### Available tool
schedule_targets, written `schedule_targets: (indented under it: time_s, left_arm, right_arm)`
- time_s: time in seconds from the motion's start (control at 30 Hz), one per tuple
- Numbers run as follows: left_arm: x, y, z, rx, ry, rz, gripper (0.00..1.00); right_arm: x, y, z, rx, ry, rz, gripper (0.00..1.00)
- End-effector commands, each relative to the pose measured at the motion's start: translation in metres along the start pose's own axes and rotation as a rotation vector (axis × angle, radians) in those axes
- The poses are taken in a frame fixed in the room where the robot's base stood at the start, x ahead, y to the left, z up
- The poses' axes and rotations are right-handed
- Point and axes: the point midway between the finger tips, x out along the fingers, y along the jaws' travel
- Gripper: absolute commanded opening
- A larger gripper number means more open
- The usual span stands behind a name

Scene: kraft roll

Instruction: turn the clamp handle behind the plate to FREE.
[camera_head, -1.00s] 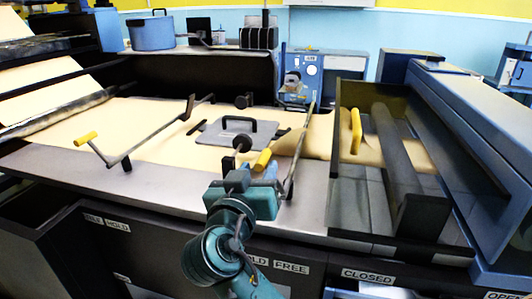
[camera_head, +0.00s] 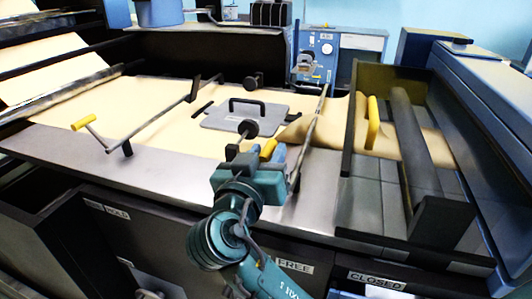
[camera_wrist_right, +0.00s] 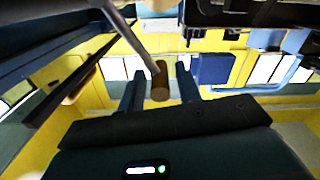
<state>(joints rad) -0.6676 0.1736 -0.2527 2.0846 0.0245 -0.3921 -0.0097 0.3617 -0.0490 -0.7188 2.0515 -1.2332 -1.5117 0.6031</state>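A grey plate (camera_head: 240,117) with a black handle lies on the brown paper. A clamp bar with a yellow-tipped handle (camera_head: 83,122) stands left of the plate. A second bar (camera_head: 308,135) stands right of it, and a yellow grip (camera_head: 268,149) shows at my right gripper (camera_head: 272,163). In the right wrist view, a rod with a brownish-yellow grip (camera_wrist_right: 160,82) lies between the two fingers of the right gripper (camera_wrist_right: 160,90), with gaps on both sides, so the gripper looks open around it. My left gripper is not in view.
A FREE label (camera_head: 295,265) and a HOLD label (camera_head: 118,212) are on the dark front panel; my right arm covers part of it. A black knob (camera_head: 248,128) stands close to my gripper. A tray with a dark roller (camera_head: 415,150) lies to the right.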

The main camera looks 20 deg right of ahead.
Motion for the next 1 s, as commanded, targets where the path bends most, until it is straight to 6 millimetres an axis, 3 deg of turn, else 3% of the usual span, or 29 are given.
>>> schedule_targets:
  time_s: [0.4,1.0]
  left_arm:
    - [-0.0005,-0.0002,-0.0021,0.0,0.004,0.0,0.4]
    - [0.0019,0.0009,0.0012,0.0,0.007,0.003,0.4]
  right_arm:
    - [0.0002,0.0,-0.0001,0.0,0.0,0.0,0.0]
    - [0.0083,0.0051,0.0004,0.031,0.001,0.002,0.0]
